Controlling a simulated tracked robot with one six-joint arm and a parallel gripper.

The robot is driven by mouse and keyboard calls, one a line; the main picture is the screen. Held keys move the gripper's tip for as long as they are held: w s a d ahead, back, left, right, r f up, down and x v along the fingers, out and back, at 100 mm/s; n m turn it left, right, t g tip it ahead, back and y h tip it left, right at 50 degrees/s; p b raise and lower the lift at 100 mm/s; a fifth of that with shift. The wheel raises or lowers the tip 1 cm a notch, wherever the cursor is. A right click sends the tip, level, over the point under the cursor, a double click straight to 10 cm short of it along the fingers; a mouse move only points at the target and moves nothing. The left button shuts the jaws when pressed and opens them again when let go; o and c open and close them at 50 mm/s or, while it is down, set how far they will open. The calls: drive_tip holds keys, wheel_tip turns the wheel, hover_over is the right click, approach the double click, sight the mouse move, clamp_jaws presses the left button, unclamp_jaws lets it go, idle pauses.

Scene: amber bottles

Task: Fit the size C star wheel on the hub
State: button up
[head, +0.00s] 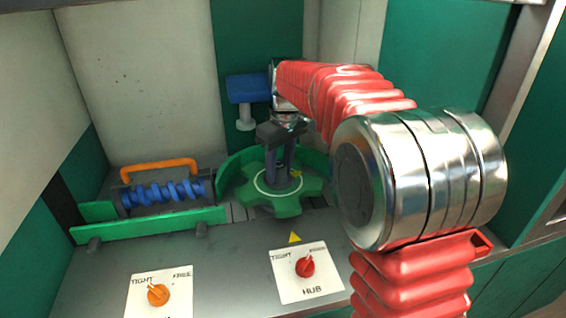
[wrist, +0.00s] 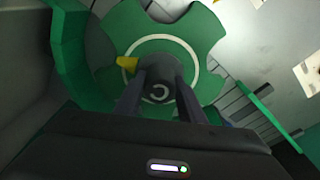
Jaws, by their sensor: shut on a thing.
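The green star wheel (head: 289,207) lies about level over the deck, inside a curved green guide (head: 238,165). In the wrist view the wheel (wrist: 205,35) shows notches, a pale ring and a grey centre post (wrist: 160,90) marked "C". My gripper (head: 278,178) points down with its fingers shut on that post. It also shows in the wrist view (wrist: 160,108). The hub is hidden under the wheel. I cannot tell whether the wheel is seated or slightly above it.
A yellow triangle (head: 294,237) marks the deck in front of the wheel. A red knob (head: 305,266) stands on a HUB plate marked TIGHT and FREE. An orange knob (head: 158,294) stands further left. A blue screw (head: 165,193) and green rail (head: 150,225) lie left of the wheel.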

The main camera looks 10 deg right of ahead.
drive_tip(key=shift+f, duration=0.35)
drive_tip(key=shift+s+f, duration=0.1)
drive_tip(key=shift+f, duration=0.2)
idle(1.3)
drive_tip(key=o, duration=1.4)
drive_tip(key=shift+f, duration=0.1)
drive_tip(key=r, duration=0.4)
drive_tip(key=s+r, duration=0.1)
drive_tip(key=r, duration=0.4)
drive_tip(key=d+r, duration=0.1)
drive_tip(key=r, duration=0.3)
drive_tip(key=shift+s+r, duration=0.2)
drive_tip(key=shift+r, duration=0.15)
